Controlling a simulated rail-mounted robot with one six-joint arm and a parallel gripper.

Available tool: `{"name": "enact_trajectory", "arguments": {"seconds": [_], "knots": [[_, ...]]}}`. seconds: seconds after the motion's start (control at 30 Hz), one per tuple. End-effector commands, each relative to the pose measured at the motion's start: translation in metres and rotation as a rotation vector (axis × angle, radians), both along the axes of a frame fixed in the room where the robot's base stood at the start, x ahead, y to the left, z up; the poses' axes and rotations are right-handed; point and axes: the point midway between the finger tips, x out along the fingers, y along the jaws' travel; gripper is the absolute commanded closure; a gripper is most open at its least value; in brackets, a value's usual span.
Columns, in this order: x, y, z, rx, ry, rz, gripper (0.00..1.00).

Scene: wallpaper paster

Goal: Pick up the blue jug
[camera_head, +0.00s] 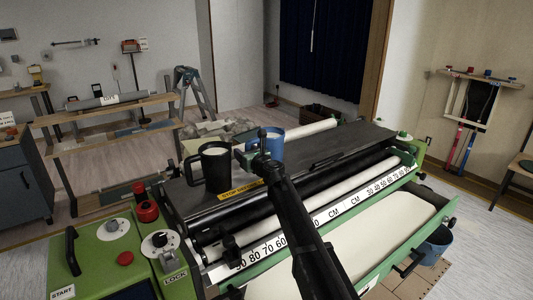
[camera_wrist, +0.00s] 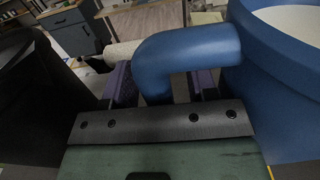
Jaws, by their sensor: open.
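The blue jug (camera_head: 272,145) stands upright on the dark top of the pasting machine. In the wrist view its body (camera_wrist: 280,85) fills the right side, with pale contents showing inside its rim. My gripper (camera_head: 250,157) is at the jug's left side. In the wrist view my gripper (camera_wrist: 163,85) is open, with its two purple fingers apart. The jug's blue handle (camera_wrist: 180,48) arches over the right finger and comes down between the fingers. A gap shows on the left of the handle; its lower end is hidden behind the gripper body.
A black jug (camera_head: 213,170) stands close on the left of my gripper and also shows dark in the wrist view (camera_wrist: 45,95). The machine's black top (camera_head: 330,148) is clear to the right of the blue jug. A white roll (camera_head: 308,130) lies behind.

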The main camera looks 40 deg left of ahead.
Motion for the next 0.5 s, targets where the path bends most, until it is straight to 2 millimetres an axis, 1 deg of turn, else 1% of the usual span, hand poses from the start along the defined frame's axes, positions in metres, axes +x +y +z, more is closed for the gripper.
{"name": "enact_trajectory", "arguments": {"seconds": [0.07, 0.1, 0.43, 0.5], "knots": [[-0.0004, -0.0009, 0.0, 0.0, 0.0, 0.0, 0.47], [-0.0005, -0.001, 0.0, 0.0, 0.0, 0.0, 0.49], [-0.0005, -0.0013, 0.0, 0.0, 0.0, 0.0, 0.99], [-0.0004, -0.0014, 0.0, 0.0, 0.0, 0.0, 1.0]]}}
